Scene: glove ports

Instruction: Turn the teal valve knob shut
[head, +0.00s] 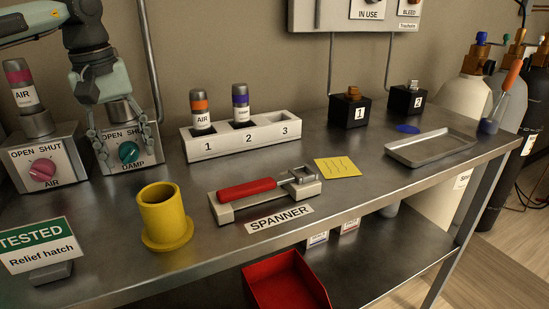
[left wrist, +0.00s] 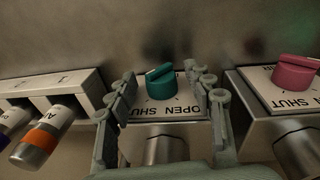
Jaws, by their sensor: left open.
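The teal valve knob (head: 129,152) is on the front of a metal block with a white OPEN SHUT plate (head: 112,139), labelled DAMP or similar, partly hidden. My left gripper (head: 126,155) comes down from above, open, with a finger on each side of the knob. In the left wrist view the teal knob (left wrist: 160,83) sits between the two open fingers (left wrist: 163,84), with gaps on both sides and no visible contact. A pale line marks the knob's grip bar; I cannot tell which word it points to. My right gripper is not in view.
A pink knob (head: 42,170) on an AIR block stands close to the left. A numbered rack (head: 243,137) with two cylinders is to the right. A yellow cup (head: 164,214), a red-handled spanner (head: 246,190) and a TESTED sign (head: 37,245) are nearer the front edge.

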